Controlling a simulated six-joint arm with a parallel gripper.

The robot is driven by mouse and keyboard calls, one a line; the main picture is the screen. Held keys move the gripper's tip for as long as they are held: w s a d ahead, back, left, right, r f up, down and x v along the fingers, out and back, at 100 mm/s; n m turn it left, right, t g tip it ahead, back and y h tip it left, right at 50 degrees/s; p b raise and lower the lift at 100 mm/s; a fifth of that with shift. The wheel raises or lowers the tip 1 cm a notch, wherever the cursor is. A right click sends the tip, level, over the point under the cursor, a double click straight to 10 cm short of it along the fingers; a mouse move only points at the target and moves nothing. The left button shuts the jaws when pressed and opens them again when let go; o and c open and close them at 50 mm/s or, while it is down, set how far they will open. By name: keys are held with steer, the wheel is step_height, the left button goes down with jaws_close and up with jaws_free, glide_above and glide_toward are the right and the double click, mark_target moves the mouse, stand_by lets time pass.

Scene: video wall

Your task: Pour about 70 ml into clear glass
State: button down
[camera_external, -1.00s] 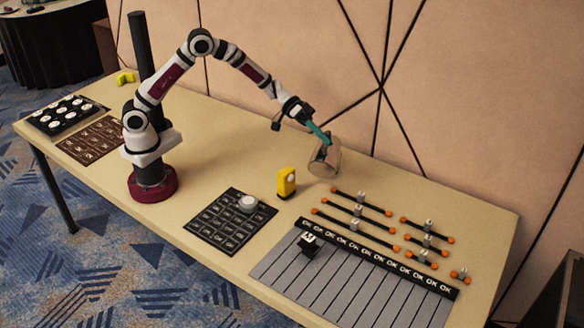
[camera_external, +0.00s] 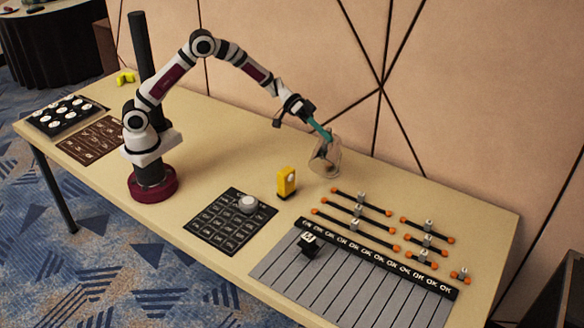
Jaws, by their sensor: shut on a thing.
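My gripper (camera_external: 325,135), with teal fingers, is shut on a clear glass vessel at the back of the table, right of the middle. The clear glass (camera_external: 329,168) shows just below the fingertips, over the tabletop. The outlines of see-through walls overlap here, so I cannot tell whether there is one vessel or a held one over a standing one. The tilt and any liquid inside are too small to make out.
A yellow device (camera_external: 286,182) stands left of and in front of the glass. A black grid mat (camera_external: 225,232) with a round white piece (camera_external: 247,204) lies nearer. Orange-ended bars (camera_external: 350,222) and a grey striped board (camera_external: 345,280) lie to the right.

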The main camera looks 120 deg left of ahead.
mark_target(320, 157)
steer(key=shift+a+r, duration=0.2)
steer(key=shift+a, duration=0.05)
stand_by(0.3)
steer(key=d+f+m, duration=0.1)
steer(key=w+d+f+g+y, duration=0.1)
steer(key=d, duration=0.1)
steer(key=d+f+m+y, duration=0.1)
steer(key=d+f, duration=0.1)
steer(key=shift+w+f+m+g, duration=0.1)
steer(key=shift+w+m+g, duration=0.05)
steer(key=shift+m+g, duration=0.15)
steer(key=shift+d+f+y, duration=0.2)
steer(key=shift+f+y, duration=0.2)
steer(key=shift+f, duration=0.05)
stand_by(0.9)
steer(key=shift+w+d+f+m+g+y, duration=0.4)
steer(key=shift+d+f+m+y, duration=0.6)
steer(key=shift+f, duration=0.45)
steer(key=shift+w+d+f+m+g+y, duration=0.4)
steer(key=shift+d+f+m+y, duration=0.35)
steer(key=shift+d+f+y, duration=0.45)
steer(key=shift+w+d+f+m+g+y, duration=0.3)
steer(key=shift+w+d+f+m+y, duration=0.2)
steer(key=shift+d+f+m+y, duration=0.7)
steer(key=shift+f+n+h, duration=0.3)
steer(key=shift+f+n, duration=0.05)
steer(key=shift+f, duration=0.1)
